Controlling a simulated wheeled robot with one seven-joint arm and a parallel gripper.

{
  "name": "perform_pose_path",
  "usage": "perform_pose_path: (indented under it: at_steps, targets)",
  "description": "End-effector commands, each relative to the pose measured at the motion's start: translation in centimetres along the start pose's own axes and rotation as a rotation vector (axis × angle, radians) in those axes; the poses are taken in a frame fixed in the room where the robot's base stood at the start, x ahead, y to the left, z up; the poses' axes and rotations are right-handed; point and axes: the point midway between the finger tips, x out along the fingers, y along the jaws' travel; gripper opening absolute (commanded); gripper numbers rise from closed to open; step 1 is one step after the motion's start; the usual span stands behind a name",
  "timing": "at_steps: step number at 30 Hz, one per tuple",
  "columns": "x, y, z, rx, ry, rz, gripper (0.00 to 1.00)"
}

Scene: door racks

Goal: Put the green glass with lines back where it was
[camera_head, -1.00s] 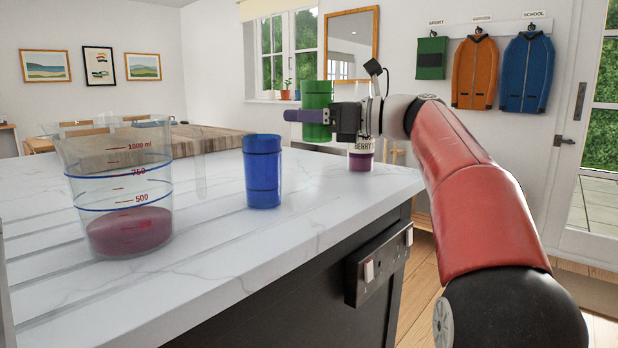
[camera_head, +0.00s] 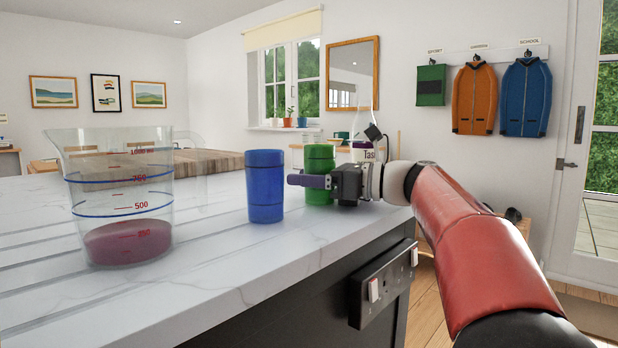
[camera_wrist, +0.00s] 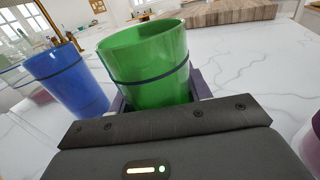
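The green glass (camera_head: 319,160) with dark lines is upright at the counter's right end, right of the blue glass. My gripper (camera_head: 310,181) is around its lower half, with a purple finger across its front. In the wrist view the green glass (camera_wrist: 148,62) sits between the fingers, which appear shut on it. Its base is at or very near the counter top; I cannot tell whether it touches. The blue glass (camera_head: 265,186), also with dark lines, stands upright beside it with a small gap, and shows left in the wrist view (camera_wrist: 68,80).
A clear measuring jug (camera_head: 122,205) with dark red liquid stands on the left of the marble counter (camera_head: 215,265). A socket panel (camera_head: 383,285) is on the counter's side. The counter's front is clear.

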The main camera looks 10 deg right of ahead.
Motion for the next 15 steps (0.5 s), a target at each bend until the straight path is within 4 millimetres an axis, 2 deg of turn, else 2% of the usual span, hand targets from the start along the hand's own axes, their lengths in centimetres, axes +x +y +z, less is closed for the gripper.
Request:
perform_pose_path:
  at_steps: [1, 5, 15]
  targets:
    - [0.0, 0.0, -0.03, 0.0, 0.0, 0.0, 0.54]
    - [0.0, 0.0, -0.02, 0.0, 0.001, 0.0, 0.7]
    - [0.0, 0.01, 0.44, -0.001, 0.0, 0.0, 0.7]
